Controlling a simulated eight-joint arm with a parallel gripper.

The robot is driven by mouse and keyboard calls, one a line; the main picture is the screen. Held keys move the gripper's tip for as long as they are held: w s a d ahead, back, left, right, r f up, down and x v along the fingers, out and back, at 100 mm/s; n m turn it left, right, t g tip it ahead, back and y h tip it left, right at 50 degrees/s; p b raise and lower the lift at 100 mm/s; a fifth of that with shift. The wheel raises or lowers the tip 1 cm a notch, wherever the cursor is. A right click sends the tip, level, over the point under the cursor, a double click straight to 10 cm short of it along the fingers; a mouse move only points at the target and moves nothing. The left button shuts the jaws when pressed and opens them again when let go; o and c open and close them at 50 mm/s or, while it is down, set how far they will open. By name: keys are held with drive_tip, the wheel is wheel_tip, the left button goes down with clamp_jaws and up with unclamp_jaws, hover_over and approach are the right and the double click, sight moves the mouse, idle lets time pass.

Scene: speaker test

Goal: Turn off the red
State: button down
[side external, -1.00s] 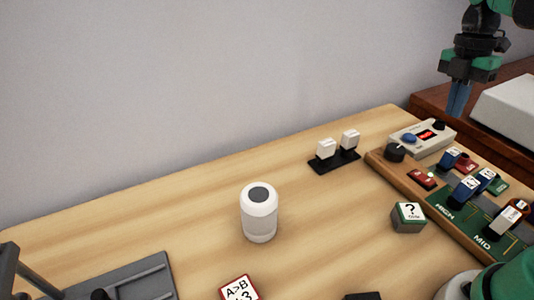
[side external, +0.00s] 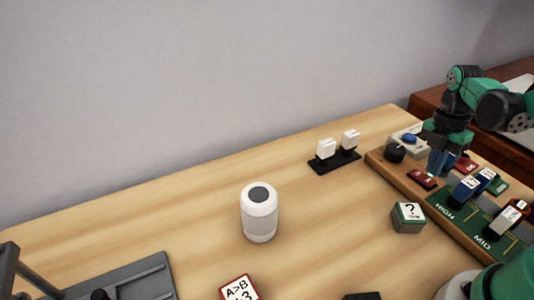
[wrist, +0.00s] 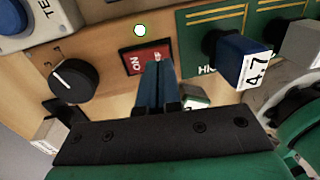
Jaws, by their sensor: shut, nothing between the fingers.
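A small red rocker switch (side external: 422,180) is set in the wooden panel (side external: 395,178) on the right in the side view. In the wrist view the red switch (wrist: 135,61) has a black frame and white "ON" lettering; its right part is hidden behind my fingertips. My gripper (side external: 437,172) is shut and empty, pointing down just beside the switch. In the wrist view my gripper's blue fingertips (wrist: 157,66) overlap the switch's right end. I cannot tell whether they touch it.
A blue block marked 4.7 (wrist: 243,62) stands on the green board to the right. A white speaker (side external: 259,213) stands mid-table, with free wood around it.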

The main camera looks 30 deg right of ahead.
sight(413, 172)
drive_tip(key=shift+s+f, duration=0.1)
drive_tip(key=shift+f, duration=0.65)
drive_tip(key=shift+s+f, duration=0.1)
drive_tip(key=shift+f, duration=0.05)
drive_tip(key=shift+w+r, duration=0.2)
drive_tip(key=shift+w, duration=0.65)
wheel_tip(413, 172, up, 14)
drive_tip(key=w, duration=0.2)
idle(0.4)
